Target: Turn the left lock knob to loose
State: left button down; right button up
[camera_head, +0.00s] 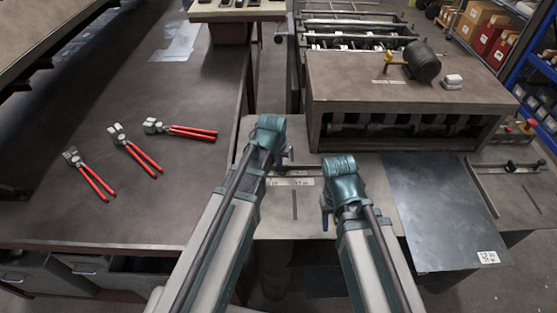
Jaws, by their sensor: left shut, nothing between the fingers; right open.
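My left gripper (284,157) is over the left part of the machine's front table (275,222), just behind a pale scale plate (290,182). It is shut and its fingers are mostly hidden by its teal wrist. The left lock knob cannot be made out; the wrist and gripper cover the area around them. My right gripper (326,212) is open and empty, over the same table to the right of a dark slot (294,205). Its fingers are partly hidden by its wrist.
A grey metal sheet (432,215) lies on the table at the right, with a rail and dark knob (510,166) beyond it. The machine housing (400,95) stands behind. Several red-handled pliers (137,158) lie on the left bench (60,215).

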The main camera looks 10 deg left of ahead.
pick_arm(q)
jog(key=shift+s, duration=0.5)
pick_arm(e)
jog(key=shift+r, duration=0.1)
pick_arm(q)
jog(key=shift+r+p, duration=0.5)
jog(key=shift+p, duration=0.15)
pick_arm(e)
jog(key=shift+w+r, duration=0.1)
jog(key=shift+r, duration=0.35)
pick_arm(q)
jog(key=p+v, duration=1.1)
jog(key=v, duration=0.1)
jog(key=shift+w+r+p, duration=0.15)
jog(key=shift+r+p, duration=0.15)
jog(key=shift+r, duration=0.05)
pick_arm(e)
notch_tip(320, 180, up, 12)
jog(key=shift+s, duration=0.2)
pick_arm(q)
jog(key=shift+a, duration=0.1)
pick_arm(e)
jog(key=shift+f, duration=0.15)
